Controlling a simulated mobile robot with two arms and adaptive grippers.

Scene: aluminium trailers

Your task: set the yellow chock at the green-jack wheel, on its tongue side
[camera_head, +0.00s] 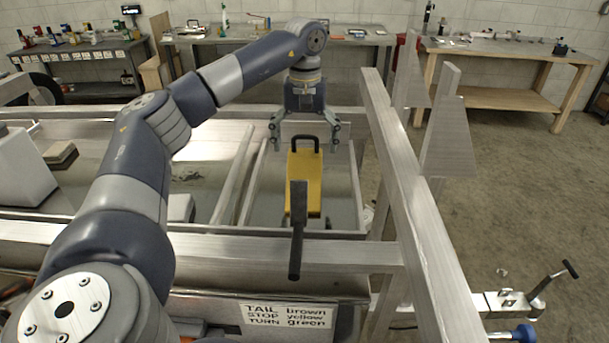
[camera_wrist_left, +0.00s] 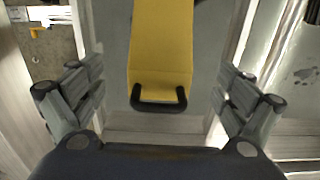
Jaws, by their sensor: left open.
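The yellow chock (camera_head: 306,180) with a black handle lies in a narrow bay of the aluminium trailer frame, near the middle of the head view. It also shows in the left wrist view (camera_wrist_left: 160,45), handle towards the gripper. My left gripper (camera_head: 305,138) is open above the handle end, one finger on each side. In the left wrist view both fingers (camera_wrist_left: 160,88) stand apart from the chock, with gaps on both sides. A dark upright bar hides part of the chock's near end in the head view. I cannot make out a green jack. My right gripper is not in view.
Trailer rails surround the bay; a long rail (camera_head: 425,235) runs along its right. A dark bar (camera_head: 298,230) stands before it. A sign (camera_head: 287,316) is at the front. A black-handled coupling (camera_head: 540,290) is lower right. A tyre (camera_head: 42,92) is far left.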

